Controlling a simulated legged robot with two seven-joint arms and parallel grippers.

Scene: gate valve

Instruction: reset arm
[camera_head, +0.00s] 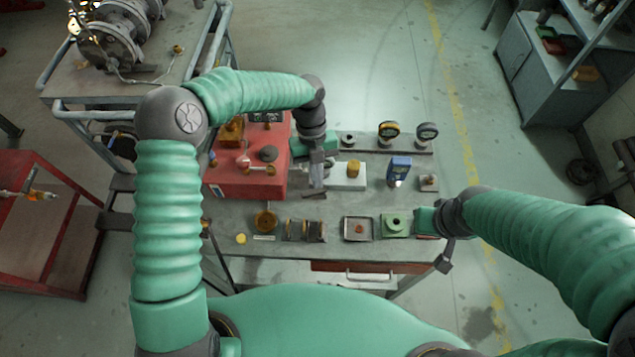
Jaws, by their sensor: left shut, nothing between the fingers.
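My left arm arches in from the left over the workbench (340,204). My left gripper (317,182) points down above the middle of the bench, between a red box (222,184) and a small white block with a yellow knob (346,177). Its fingers are shut with nothing between them. My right arm comes in from the right. My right gripper (444,264) is a small dark shape at the bench's front right corner. Its fingers are too small to make out. No gate valve can be told for certain among the bench parts.
Two gauges (389,131) stand on a rail at the bench's back. A blue meter (399,170), a grey tray (357,229) and a green block (396,224) sit on the right half. A cart with large flanged parts (108,45) stands back left.

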